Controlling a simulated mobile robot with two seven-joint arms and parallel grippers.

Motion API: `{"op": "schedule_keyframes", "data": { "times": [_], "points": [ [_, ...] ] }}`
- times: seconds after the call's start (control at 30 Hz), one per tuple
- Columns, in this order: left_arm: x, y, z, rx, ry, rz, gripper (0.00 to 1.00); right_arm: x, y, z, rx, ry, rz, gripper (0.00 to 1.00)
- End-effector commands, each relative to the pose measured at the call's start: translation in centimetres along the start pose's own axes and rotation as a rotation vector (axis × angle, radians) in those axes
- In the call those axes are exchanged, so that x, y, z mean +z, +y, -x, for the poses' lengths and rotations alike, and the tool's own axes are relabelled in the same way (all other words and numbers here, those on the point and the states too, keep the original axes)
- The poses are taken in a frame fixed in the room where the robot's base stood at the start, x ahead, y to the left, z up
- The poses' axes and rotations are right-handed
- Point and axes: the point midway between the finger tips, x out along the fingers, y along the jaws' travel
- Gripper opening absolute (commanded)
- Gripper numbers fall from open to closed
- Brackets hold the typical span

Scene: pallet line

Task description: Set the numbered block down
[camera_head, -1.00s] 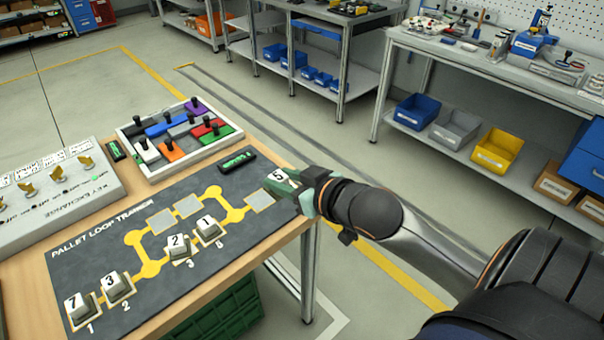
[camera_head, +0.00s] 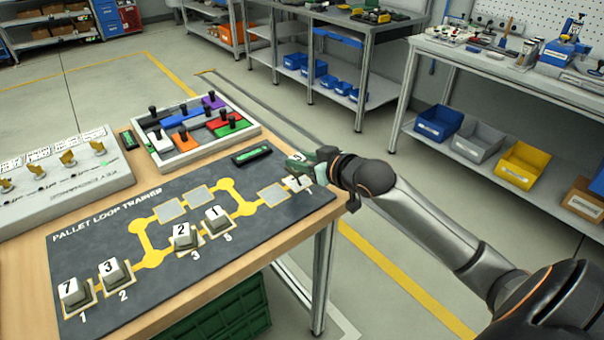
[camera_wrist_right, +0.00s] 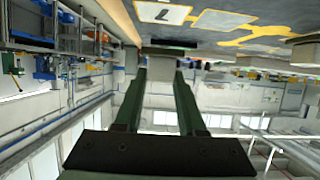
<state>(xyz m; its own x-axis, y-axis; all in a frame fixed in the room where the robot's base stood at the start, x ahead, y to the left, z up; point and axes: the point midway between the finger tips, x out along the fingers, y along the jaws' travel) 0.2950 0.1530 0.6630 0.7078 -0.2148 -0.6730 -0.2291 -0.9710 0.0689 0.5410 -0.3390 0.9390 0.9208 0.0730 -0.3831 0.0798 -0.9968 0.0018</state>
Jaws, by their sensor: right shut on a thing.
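My right gripper (camera_head: 303,162) is shut on a small pale block (camera_head: 297,156) with a dark number on top, hard to read now. It holds the block over the far right corner of the dark trainer board (camera_head: 120,255), near the pad marked 7 (camera_head: 297,184). In the right wrist view the block (camera_wrist_right: 160,58) sits between the fingertips, apart from the pad marked 7 (camera_wrist_right: 165,12). Blocks 7 (camera_head: 74,291), 3 (camera_head: 114,271), 2 (camera_head: 186,235) and 1 (camera_head: 217,219) stand on other pads. My left gripper is not in view.
A bare pad (camera_head: 272,196) lies beside pad 7. A black-green marker-like item (camera_head: 252,155) lies behind it. A tray of coloured pieces (camera_head: 165,157) and a key exchange box (camera_head: 60,185) stand at the back and left. The table edge is close under my right arm.

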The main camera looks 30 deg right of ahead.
Motion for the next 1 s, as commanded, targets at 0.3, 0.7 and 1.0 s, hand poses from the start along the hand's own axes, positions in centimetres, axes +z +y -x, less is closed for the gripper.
{"op": "schedule_keyframes", "data": {
  "times": [0.3, 0.7, 1.0],
  "points": [
    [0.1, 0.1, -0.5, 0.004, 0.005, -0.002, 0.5, 2.8, 0.4, -1.8, -0.001, -0.002, -0.002, 0.0],
    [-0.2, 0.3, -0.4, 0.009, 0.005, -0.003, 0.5, 3.6, 0.4, -2.1, -0.001, 0.0, 0.0, 0.0],
    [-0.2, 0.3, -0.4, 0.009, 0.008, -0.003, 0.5, 3.7, 0.4, -2.1, -0.001, 0.0, 0.0, 0.67]
  ]
}}
